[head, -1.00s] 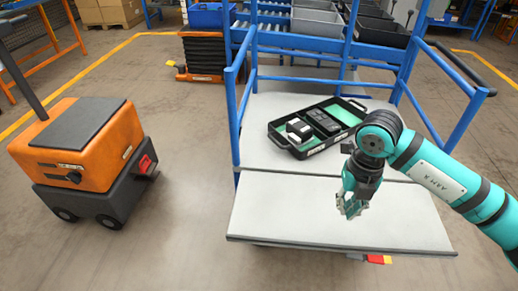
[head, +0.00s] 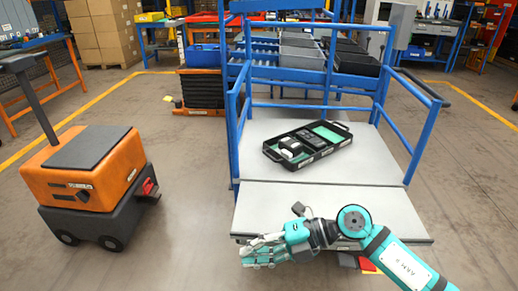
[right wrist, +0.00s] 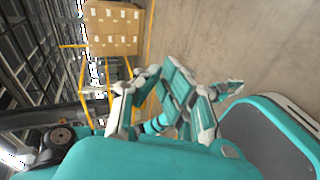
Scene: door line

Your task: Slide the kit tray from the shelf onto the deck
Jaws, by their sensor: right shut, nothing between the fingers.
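The kit tray (head: 322,153) is a black open tray with a handle at each end and green lining. It holds a white-and-dark item and black pieces. It lies flat and askew on the grey rear panel (head: 375,160) of a blue-railed cart, behind the seam with the front panel (head: 262,205). I cannot tell which surface is called shelf or deck. My right gripper (head: 256,251) is shut and empty at the cart's front edge, apart from the tray, pointing left. Its teal fingers also show in the right wrist view (right wrist: 178,88). My left gripper is out of view.
Blue side rails (head: 413,140) flank the rear panel. An orange-and-black wheeled machine (head: 85,175) stands on the left. Behind the cart are a roller rack with grey bins (head: 300,67) and stacked cartons (head: 105,30). The floor between machine and cart is clear.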

